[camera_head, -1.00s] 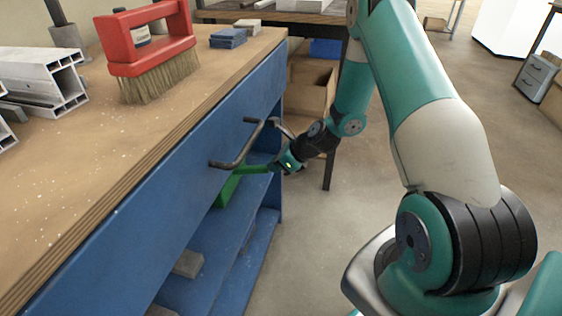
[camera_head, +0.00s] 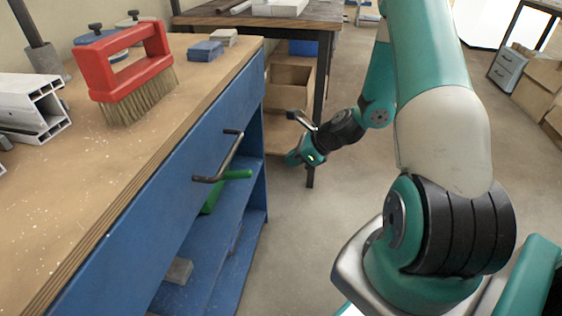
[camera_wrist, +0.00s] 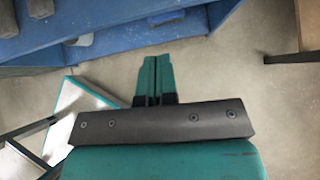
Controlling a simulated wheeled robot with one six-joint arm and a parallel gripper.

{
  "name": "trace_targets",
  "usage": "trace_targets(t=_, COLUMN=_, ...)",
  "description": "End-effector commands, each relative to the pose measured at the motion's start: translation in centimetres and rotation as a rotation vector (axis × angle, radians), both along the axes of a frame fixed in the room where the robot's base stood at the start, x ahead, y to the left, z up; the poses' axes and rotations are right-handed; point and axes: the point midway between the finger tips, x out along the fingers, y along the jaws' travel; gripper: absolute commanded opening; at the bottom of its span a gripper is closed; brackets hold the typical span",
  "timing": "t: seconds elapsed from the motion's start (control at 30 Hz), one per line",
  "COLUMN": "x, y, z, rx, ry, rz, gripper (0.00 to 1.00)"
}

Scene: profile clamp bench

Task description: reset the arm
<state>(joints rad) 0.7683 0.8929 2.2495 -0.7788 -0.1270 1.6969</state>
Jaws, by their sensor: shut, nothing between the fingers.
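My gripper (camera_wrist: 155,80) shows in the wrist view with its two teal fingers together and nothing between them, above the bare floor. In the head view my gripper (camera_head: 294,157) hangs at the end of my arm, in the open space to the right of the blue workbench (camera_head: 150,200). It is apart from the bench's dark bar handle (camera_head: 222,160) and from a green object (camera_head: 228,185) behind that handle.
A red brush (camera_head: 125,75) stands on the bench top beside metal profiles (camera_head: 35,105) and blue blocks (camera_head: 206,50). A second table (camera_head: 300,20) stands behind, with a wooden box (camera_head: 290,88) beneath it.

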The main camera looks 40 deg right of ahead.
Motion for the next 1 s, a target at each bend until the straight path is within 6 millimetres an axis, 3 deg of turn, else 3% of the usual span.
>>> trace_targets(t=0.37, x=-0.6, y=-0.3, z=0.8, rx=-0.009, ry=-0.002, rz=0.013, gripper=0.0)
trace_targets(t=0.47, x=-0.5, y=0.9, z=1.7, rx=-0.092, ry=-0.021, rz=0.129, gripper=0.0)
trace_targets(t=0.57, x=-0.8, y=3.4, z=3.7, rx=-0.284, ry=-0.068, rz=0.406, gripper=0.0)
trace_targets(t=0.73, x=-3.1, y=8.1, z=8.3, rx=-0.704, ry=-0.193, rz=1.086, gripper=0.0)
trace_targets(t=1.0, x=-7.6, y=11.4, z=13.9, rx=-1.106, ry=-0.343, rz=1.877, gripper=0.0)
